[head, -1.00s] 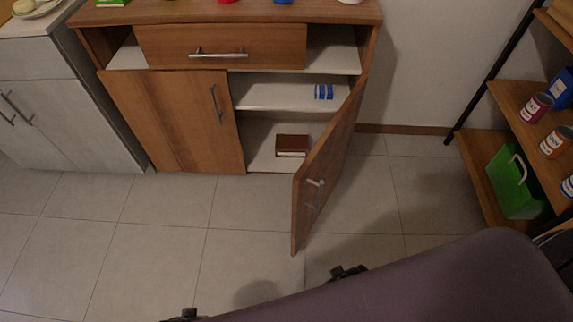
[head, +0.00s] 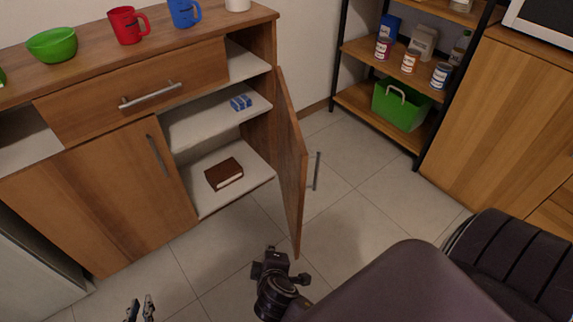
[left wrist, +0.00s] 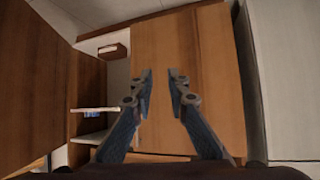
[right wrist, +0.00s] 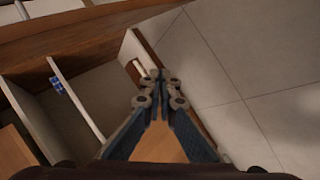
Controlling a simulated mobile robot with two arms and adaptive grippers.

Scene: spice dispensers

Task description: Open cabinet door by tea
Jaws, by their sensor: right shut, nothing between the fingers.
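The wooden cabinet's right door (head: 291,165) stands wide open, its bar handle (head: 315,171) on the far side. The left door (head: 100,195) is shut and also shows in the left wrist view (left wrist: 200,50). A small blue-and-white package (head: 240,103) is on the upper shelf, and a brown box (head: 223,174) on the lower one. I cannot tell which is tea. My left gripper (head: 140,306) is open and empty, facing the shut door (left wrist: 160,73). My right gripper (head: 270,262) is shut and empty (right wrist: 158,75), low beside the open door's lower edge, apparently apart from it.
A green bowl (head: 52,45), red mug (head: 127,25) and blue mug (head: 184,12) stand on the cabinet top. A rack with jars and a green bin (head: 401,106) stands to the right, beside a wooden cupboard (head: 505,120). The tiled floor (head: 345,205) is clear.

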